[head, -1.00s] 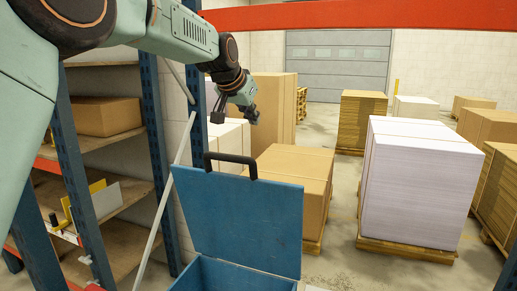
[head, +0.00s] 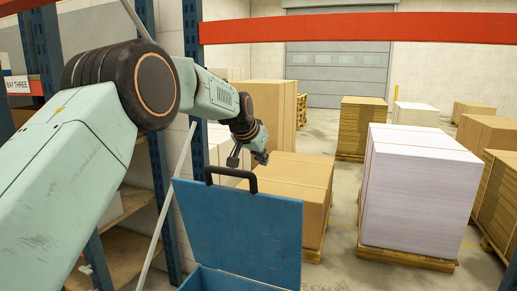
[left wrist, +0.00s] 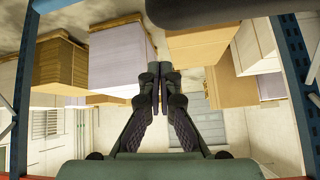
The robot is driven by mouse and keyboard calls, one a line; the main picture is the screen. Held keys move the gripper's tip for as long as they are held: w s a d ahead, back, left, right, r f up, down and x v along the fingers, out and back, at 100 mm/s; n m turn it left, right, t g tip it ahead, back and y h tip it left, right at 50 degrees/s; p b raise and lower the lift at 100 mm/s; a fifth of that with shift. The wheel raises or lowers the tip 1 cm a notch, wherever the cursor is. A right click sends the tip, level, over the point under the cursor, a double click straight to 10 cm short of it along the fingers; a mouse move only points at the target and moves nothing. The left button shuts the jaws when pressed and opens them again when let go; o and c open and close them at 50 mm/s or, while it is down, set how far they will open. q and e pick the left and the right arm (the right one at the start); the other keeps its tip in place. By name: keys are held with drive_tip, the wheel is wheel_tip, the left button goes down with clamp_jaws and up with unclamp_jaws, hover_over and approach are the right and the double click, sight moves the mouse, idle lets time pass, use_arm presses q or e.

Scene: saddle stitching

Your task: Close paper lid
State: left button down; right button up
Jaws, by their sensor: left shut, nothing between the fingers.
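The blue lid (head: 240,232) stands open and upright in the head view, with a black handle (head: 230,171) on its top edge. The blue box (head: 228,280) below it shows only its upper part at the bottom of the picture. My left gripper (head: 248,160) is just above the handle and appears to be on the lid's far side, apart from it. Its fingers are shut and empty; they meet in the left wrist view (left wrist: 161,78). A dark bar crosses the top of that view; I cannot tell whether it is the handle. My right gripper is not in view.
A shelf rack with blue posts (head: 193,70) and a red beam (head: 360,27) stands left and above. A pale slanted rod (head: 160,215) is left of the lid. Cartons (head: 298,185) and a white paper stack (head: 418,195) on pallets stand beyond.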

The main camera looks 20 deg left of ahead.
use_arm(q)
drive_tip(key=shift+s+a+f+p, duration=0.1)
drive_tip(key=shift+s+f, duration=0.05)
drive_tip(key=shift+s, duration=0.45)
drive_tip(key=shift+s+a+f+p, duration=0.15)
drive_tip(key=shift+s+f, duration=0.05)
drive_tip(key=shift+s, duration=0.45)
drive_tip(key=shift+s+a+f+p, duration=0.1)
drive_tip(key=shift+s+f, duration=0.05)
drive_tip(key=shift+s, duration=0.45)
drive_tip(key=shift+w+d+f, duration=0.15)
drive_tip(key=shift+w, duration=0.1)
drive_tip(key=shift+s, duration=0.15)
